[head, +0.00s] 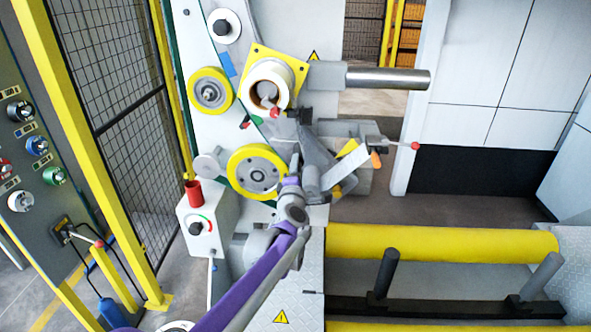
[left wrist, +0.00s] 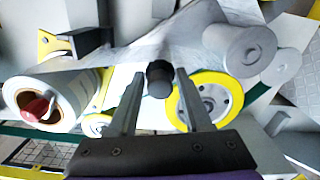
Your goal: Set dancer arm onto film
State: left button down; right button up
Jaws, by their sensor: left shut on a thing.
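My left gripper (head: 294,164) reaches up to the front of the wrapping machine, beside the large yellow-rimmed wheel (head: 242,183). In the left wrist view its two fingers (left wrist: 158,80) are shut on a short black knob (left wrist: 160,82), which I take as the dancer arm's handle. How the knob joins the arm is hidden. Grey, see-through film (head: 318,150) spans the area just right of the gripper; it also shows beyond the knob in the left wrist view (left wrist: 165,42). A grey roller (head: 311,183) is close to the gripper's right. Whether it touches the film is unclear.
A white film roll (head: 266,84) with a red-tipped core is above. A smaller yellow wheel (head: 209,92) and a steel bar (head: 388,79) flank it. A red-tipped lever (head: 413,146) sticks out right. A control box (head: 198,222) and yellow fence post (head: 80,130) stand left.

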pick_arm(q)
jog(key=shift+a+r+n+p, duration=0.15)
jog(key=shift+r+n+p, duration=0.75)
jog(key=shift+r+n, duration=0.55)
pick_arm(e)
jog(key=shift+w+r, duration=0.3)
jog(key=shift+r, duration=0.45)
jog(key=shift+w+r, duration=0.25)
jog(key=shift+r, duration=0.5)
pick_arm(q)
jog(key=shift+f+n, duration=0.2)
jog(key=shift+n, duration=0.05)
jog(key=c, duration=0.6)
grip_release()
jog(key=shift+s, duration=0.3)
jog(key=s+b, duration=0.1)
jog(key=s, duration=0.9)
jog(key=shift+s+b, duration=0.1)
jog(key=shift+b, duration=0.25)
pick_arm(e)
jog(key=shift+s+f, duration=0.25)
jog(key=shift+f, duration=0.35)
jog(key=shift+s+f, duration=0.2)
jog(key=shift+f, duration=0.4)
